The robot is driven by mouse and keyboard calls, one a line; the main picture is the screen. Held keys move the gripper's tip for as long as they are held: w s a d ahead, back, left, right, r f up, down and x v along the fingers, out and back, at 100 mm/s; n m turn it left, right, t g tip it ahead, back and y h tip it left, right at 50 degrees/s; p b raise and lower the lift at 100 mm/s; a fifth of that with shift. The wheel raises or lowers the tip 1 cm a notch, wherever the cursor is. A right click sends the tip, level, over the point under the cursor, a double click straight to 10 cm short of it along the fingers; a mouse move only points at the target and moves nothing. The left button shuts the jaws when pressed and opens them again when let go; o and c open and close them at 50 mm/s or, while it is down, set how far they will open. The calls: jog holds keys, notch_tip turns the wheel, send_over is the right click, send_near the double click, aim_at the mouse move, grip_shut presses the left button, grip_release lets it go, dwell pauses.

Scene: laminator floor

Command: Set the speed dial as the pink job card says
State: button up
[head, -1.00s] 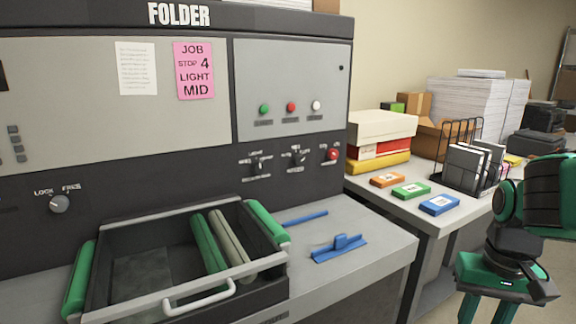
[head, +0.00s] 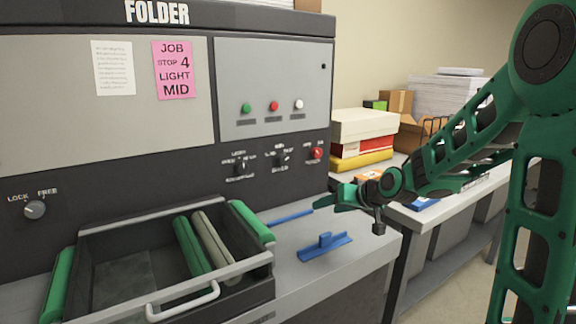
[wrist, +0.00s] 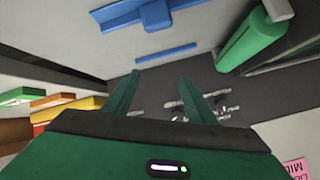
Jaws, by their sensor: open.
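The pink job card (head: 174,70) on the folder's front reads JOB, STOP 4, LIGHT, MID. Two small dark dials sit side by side on the dark lower panel, a left one (head: 240,167) and a right one (head: 282,159). The right one seems to be the speed dial, but its labels and pointer are too small to read surely. My gripper (head: 322,201) is open and empty, below and right of the dials, apart from them. In the wrist view its fingers (wrist: 160,88) point toward the panel, whose labels appear behind the right finger. The card's corner (wrist: 298,168) shows there.
A red button (head: 317,153) sits right of the dials. Below are a blue bar (head: 292,216), a blue handled piece (head: 325,247) and an open tray (head: 216,278) with rollers. A LOCK/FREE knob (head: 35,210) is at left. Boxes (head: 362,127) stand on the side table.

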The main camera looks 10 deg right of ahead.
jog(key=w+a+r+t+y, duration=0.2)
jog(key=w+a+r+t, duration=0.1)
jog(key=w, duration=0.5)
jog(key=m+t, duration=0.3)
send_near(285, 161)
jog(key=shift+y, duration=0.4)
jog(key=x, duration=0.9)
jog(key=shift+d+f, duration=0.1)
jog(key=shift+d, duration=0.05)
jog(key=c, duration=1)
jog(key=shift+d, duration=0.1)
jog(key=shift+c, duration=0.2)
